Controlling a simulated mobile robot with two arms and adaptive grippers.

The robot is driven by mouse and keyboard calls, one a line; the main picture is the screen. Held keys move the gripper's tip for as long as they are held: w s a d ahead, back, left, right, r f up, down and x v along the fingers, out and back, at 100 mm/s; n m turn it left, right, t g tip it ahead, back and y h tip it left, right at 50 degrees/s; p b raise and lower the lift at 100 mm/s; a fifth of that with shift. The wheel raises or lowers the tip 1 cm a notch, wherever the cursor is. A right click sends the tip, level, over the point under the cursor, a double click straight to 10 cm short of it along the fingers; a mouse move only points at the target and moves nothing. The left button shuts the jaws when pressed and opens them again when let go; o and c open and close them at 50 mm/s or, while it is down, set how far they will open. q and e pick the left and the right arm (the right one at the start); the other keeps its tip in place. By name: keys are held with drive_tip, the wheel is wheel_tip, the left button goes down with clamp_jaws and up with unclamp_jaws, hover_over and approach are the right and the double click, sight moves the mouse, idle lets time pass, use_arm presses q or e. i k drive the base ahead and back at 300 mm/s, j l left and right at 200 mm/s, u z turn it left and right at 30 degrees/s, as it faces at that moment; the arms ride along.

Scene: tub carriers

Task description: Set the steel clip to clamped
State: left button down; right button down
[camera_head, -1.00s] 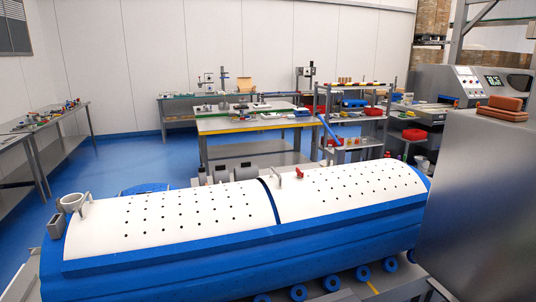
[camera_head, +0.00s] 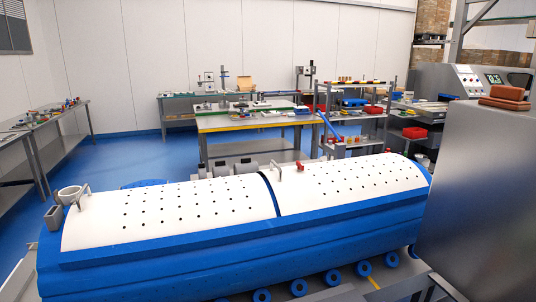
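A long blue tub carrier (camera_head: 235,262) with two white perforated lids (camera_head: 170,215) lies across the front of the camera_head view. I cannot surely tell which part is the steel clip. A small grey upright bracket (camera_head: 278,174) stands near the seam between the lids, with a small red part (camera_head: 299,167) just right of it. A similar grey bracket (camera_head: 83,190) stands at the left lid's left end, beside a grey cup (camera_head: 70,195) and a grey block-like holder (camera_head: 54,216). Neither of my grippers is in view.
A large grey steel cabinet (camera_head: 480,200) fills the right front and hides the carrier's right end. Reddish-brown blocks (camera_head: 505,97) lie on its top. Workbenches stand behind (camera_head: 250,123) and at left (camera_head: 35,125). Blue floor is clear at left, beyond the carrier.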

sight(56, 199)
drive_tip(key=u, duration=1.3)
